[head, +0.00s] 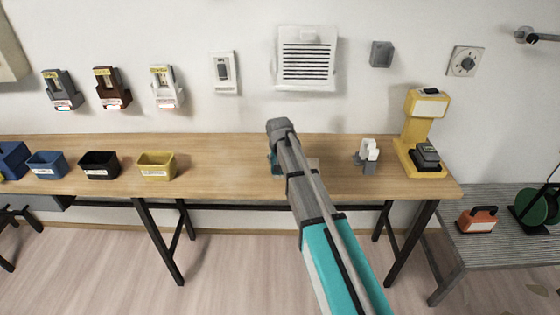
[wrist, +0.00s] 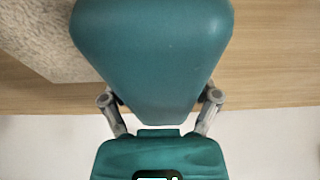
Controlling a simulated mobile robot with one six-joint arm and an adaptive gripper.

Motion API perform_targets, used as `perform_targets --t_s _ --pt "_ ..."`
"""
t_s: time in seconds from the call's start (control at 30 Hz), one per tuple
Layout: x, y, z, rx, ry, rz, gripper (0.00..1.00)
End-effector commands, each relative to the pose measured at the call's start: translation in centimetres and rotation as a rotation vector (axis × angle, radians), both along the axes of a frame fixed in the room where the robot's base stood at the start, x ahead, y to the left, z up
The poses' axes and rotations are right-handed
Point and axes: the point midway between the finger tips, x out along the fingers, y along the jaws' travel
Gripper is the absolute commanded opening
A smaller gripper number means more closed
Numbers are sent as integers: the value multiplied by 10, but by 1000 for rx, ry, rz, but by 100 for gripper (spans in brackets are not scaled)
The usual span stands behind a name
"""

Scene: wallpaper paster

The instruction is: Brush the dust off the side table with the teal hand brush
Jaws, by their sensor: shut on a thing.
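In the wrist view my gripper (wrist: 158,100) has a grey finger on each side of a smooth teal body, which I take to be the teal hand brush (wrist: 152,50). The gripper is shut on it. No bristles show. In the head view my arm hides most of the gripper and brush; a small teal part (head: 273,160) shows left of the arm, over the wooden bench (head: 220,175). A low grey ribbed table (head: 465,245) at the far right may be the side table. I cannot make out dust on it.
A pale speckled slab (wrist: 45,45) lies beside the brush on the bench. Blue, black (head: 100,165) and yellow bins (head: 157,166) stand left; a white-grey item (head: 367,155) and yellow stand (head: 420,130) stand right. An orange-grey block (head: 477,220) and green reel (head: 532,205) occupy the ribbed table.

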Motion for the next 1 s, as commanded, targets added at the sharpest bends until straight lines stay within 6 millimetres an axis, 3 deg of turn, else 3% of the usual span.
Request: perform_targets --t_s 0.27,0.83,1.0 --pt "2 20 -2 -1 0 2 30" --pt "2 20 0 0 0 0 30" --pt "3 29 0 0 0 1 30"
